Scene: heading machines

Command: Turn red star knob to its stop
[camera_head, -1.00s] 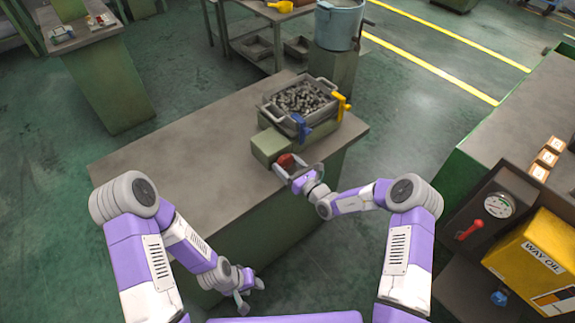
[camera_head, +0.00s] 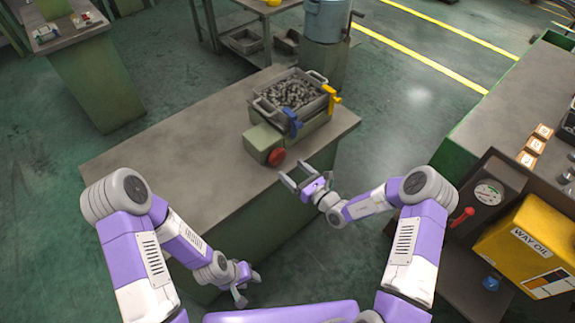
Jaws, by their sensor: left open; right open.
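The red star knob (camera_head: 277,157) sits on the front face of a green block-shaped fixture (camera_head: 262,138) on the workbench. It is in clear view. My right gripper (camera_head: 292,176) is open and empty, just in front of and to the right of the knob, with a small gap between them. My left gripper (camera_head: 249,289) is open and empty, low beside the bench's front side, well away from the knob.
A metal bin of small parts (camera_head: 293,95) stands behind the knob, with a blue handle (camera_head: 292,121) and a yellow handle (camera_head: 331,97) near it. The workbench top (camera_head: 190,140) is clear to the left. A yellow way oil container (camera_head: 530,245) stands at right.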

